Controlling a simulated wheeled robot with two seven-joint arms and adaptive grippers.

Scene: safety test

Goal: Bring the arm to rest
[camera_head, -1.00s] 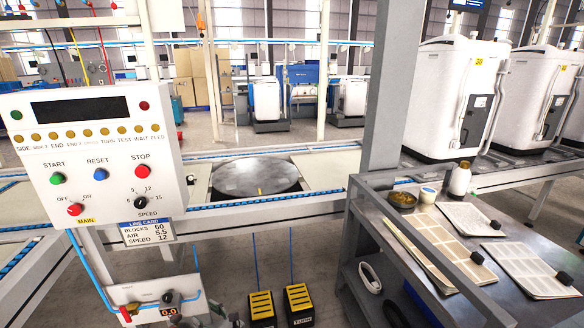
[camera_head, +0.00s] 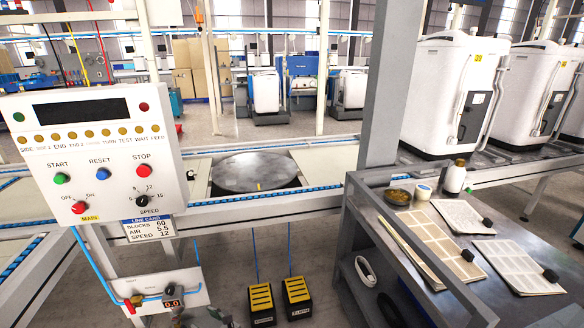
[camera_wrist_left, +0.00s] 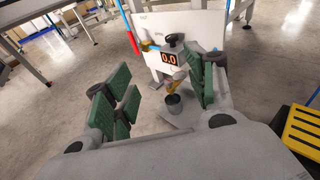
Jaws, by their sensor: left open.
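My left gripper (camera_wrist_left: 160,82) shows in the left wrist view with its green-padded fingers spread wide apart. Nothing is held between them. Beyond the fingers, and apart from them as far as I can tell, is a white panel (camera_wrist_left: 152,60) with a gauge (camera_wrist_left: 169,58) reading 0.0 and a small dark cup (camera_wrist_left: 174,104) below it. In the head view the gauge (camera_head: 173,303) is at the bottom left, under the control panel (camera_head: 88,150). Grey parts at the bottom edge there may be my left gripper; they are mostly cut off. My right gripper is not in view.
A round metal turntable (camera_head: 255,173) sits in the line. Two yellow-topped pedals (camera_head: 261,297) (camera_head: 297,290) stand on the floor. Bare floor (camera_wrist_left: 50,130) lies left of my gripper.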

